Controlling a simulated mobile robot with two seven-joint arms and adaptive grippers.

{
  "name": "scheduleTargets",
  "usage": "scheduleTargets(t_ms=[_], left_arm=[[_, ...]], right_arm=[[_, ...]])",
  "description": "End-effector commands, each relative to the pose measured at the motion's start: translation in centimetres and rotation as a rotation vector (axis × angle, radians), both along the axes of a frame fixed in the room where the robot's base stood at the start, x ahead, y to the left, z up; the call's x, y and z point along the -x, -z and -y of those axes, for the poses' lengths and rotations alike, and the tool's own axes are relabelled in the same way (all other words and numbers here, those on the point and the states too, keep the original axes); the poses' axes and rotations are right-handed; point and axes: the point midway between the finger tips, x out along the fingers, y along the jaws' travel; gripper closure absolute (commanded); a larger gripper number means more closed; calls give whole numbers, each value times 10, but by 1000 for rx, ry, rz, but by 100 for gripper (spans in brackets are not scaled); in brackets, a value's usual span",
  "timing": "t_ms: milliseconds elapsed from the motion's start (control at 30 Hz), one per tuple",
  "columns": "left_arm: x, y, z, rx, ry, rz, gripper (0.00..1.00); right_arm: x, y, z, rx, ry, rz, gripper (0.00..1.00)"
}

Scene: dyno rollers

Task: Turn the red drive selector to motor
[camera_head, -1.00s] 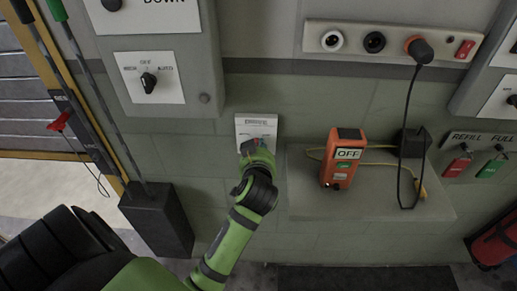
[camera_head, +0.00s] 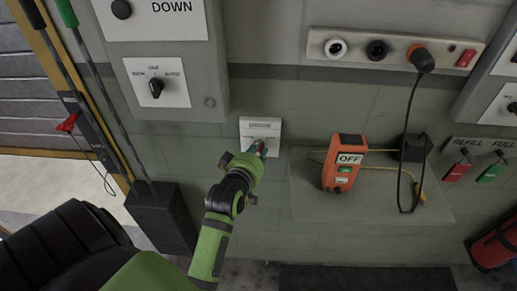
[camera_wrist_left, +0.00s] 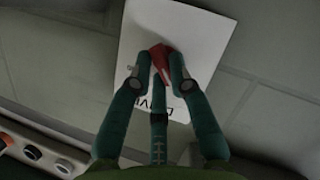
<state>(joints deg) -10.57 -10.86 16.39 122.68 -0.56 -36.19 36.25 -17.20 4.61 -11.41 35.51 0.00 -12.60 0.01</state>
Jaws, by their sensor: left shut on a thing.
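The red drive selector (camera_wrist_left: 158,55) shows in the left wrist view as a red knob on a white plate (camera_wrist_left: 205,35). Part of the plate's dark lettering shows beside my fingers. In the head view the same plate (camera_head: 261,124) is on the green wall, left of the shelf. My left gripper (camera_head: 260,149) reaches up to it from below and hides most of the knob. In the left wrist view the gripper's green fingers (camera_wrist_left: 160,76) are shut on the red knob, one on each side. The knob's exact pointing is hard to tell. My right gripper is in neither view.
A shelf (camera_head: 305,207) to the right carries an orange box marked OFF (camera_head: 342,170) and a cable. A socket strip (camera_head: 395,48) is above. A grey panel with a black selector (camera_head: 156,88) is at upper left, a dark post (camera_head: 163,220) below it.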

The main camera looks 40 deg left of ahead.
Motion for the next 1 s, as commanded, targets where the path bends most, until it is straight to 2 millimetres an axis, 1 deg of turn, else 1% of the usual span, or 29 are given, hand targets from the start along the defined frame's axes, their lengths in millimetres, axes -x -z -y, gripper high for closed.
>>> scheduleTargets(t_ms=[33, 300, 733, 767, 800, 1000], left_arm=[[1, 3, 0, 20, 1, 0, 100], [1, 4, 0, 71, 2, 32, 100], [1, 4, 1, 79, 3, 36, 100], [1, 4, 1, 79, 3, 36, 72], [1, 4, 1, 79, 3, 36, 70], [1, 3, 0, 76, 2, 39, 70]], right_arm=[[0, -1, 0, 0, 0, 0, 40], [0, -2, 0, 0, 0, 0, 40], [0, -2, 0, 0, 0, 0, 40], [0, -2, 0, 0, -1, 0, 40], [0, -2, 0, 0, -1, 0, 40], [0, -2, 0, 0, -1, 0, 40]])
